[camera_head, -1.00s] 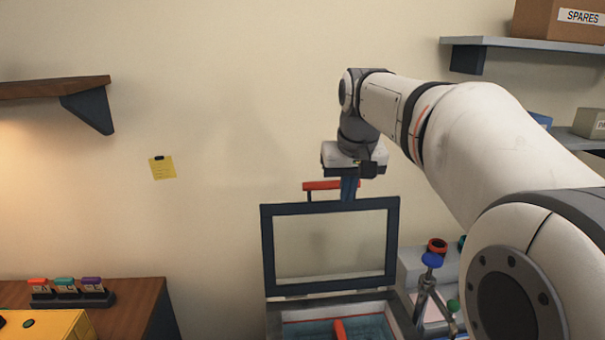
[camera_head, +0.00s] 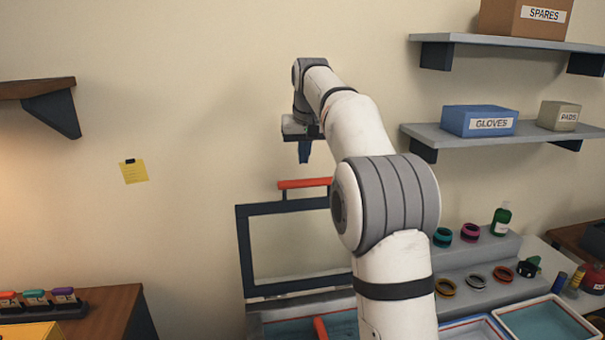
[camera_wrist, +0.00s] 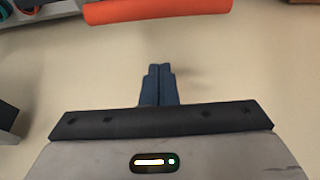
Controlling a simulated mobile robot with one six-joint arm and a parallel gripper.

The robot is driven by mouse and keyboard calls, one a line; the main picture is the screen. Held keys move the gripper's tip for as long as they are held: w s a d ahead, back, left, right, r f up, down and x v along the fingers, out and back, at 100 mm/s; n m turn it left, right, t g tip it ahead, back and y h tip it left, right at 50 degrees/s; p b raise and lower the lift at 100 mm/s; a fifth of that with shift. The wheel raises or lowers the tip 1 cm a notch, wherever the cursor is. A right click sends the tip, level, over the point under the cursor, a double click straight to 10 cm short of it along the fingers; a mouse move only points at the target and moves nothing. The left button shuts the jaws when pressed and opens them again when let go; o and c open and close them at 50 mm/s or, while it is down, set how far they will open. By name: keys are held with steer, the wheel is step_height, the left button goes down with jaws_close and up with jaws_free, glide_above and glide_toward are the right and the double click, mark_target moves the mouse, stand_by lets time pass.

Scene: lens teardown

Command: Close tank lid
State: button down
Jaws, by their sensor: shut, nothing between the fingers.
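The tank lid (camera_head: 240,262) stands upright and open in the head view, a dark frame with a clear pane. Its red handle bar (camera_head: 303,183) runs along the top edge; the same red bar shows at the top of the wrist view (camera_wrist: 158,10). The tank (camera_head: 285,328) lies below the lid, with blue inside and a red-orange item in it; my arm hides its right part. My gripper (camera_head: 304,158) is above the handle and apart from it, fingers pointing down. In the wrist view its blue fingers (camera_wrist: 158,72) are together and empty.
At right, a grey stepped stand (camera_head: 480,262) holds several coloured rings and a green bottle (camera_head: 502,219). Shelves with a blue gloves box (camera_head: 480,120) and a spares box (camera_head: 525,18) hang above. A wooden bench (camera_head: 110,310) stands at left. The wall behind the lid is clear.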

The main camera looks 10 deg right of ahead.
steer(key=f, duration=0.1)
steer(key=s+f, duration=0.2)
steer(key=f, duration=0.1)
steer(key=shift+s, duration=0.25)
steer(key=shift+s+r, duration=0.1)
steer(key=shift+s, duration=0.05)
